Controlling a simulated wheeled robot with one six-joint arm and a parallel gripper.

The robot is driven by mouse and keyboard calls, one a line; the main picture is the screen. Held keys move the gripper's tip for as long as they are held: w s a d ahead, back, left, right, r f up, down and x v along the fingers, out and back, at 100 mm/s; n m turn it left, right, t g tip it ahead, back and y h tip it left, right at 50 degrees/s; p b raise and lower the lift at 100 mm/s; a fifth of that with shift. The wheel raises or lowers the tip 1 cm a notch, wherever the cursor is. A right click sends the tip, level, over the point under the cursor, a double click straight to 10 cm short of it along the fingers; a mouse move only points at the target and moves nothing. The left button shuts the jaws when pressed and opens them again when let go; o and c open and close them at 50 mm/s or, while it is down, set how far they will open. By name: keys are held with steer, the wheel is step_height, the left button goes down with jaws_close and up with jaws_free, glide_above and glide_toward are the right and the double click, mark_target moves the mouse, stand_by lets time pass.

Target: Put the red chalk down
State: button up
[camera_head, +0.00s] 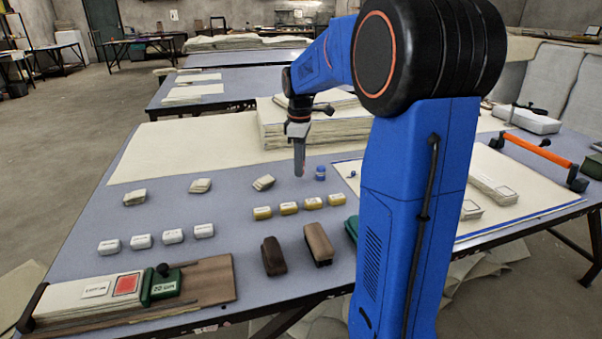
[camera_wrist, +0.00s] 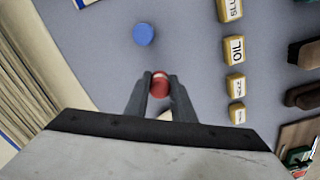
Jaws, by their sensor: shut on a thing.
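The red chalk (camera_wrist: 160,85) shows in the wrist view as a round red end between my fingertips. My gripper (camera_wrist: 160,88) is shut on it. In the head view my gripper (camera_head: 300,172) points down over the blue-grey table (camera_head: 240,230), and I cannot make out the chalk there. A blue round piece (camera_wrist: 143,34) stands on the table apart from my fingers, and in the head view it is the blue piece (camera_head: 320,173) just right of my gripper. I cannot tell how high the chalk is above the table.
Yellow labelled blocks (camera_head: 289,208) stand in a row in front of my gripper. White blocks (camera_head: 141,241), brushes (camera_head: 318,244) and small cloth stacks (camera_head: 200,186) are around. A tall cloth stack (camera_head: 280,134) lies behind. Bare table shows between the rows.

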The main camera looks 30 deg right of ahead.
steer(key=shift+a+f, duration=0.1)
steer(key=shift+f, duration=1.35)
steer(key=shift+f, duration=0.15)
steer(key=o, duration=1)
step_height(320, 180, up, 12)
steer(key=shift+r, duration=0.15)
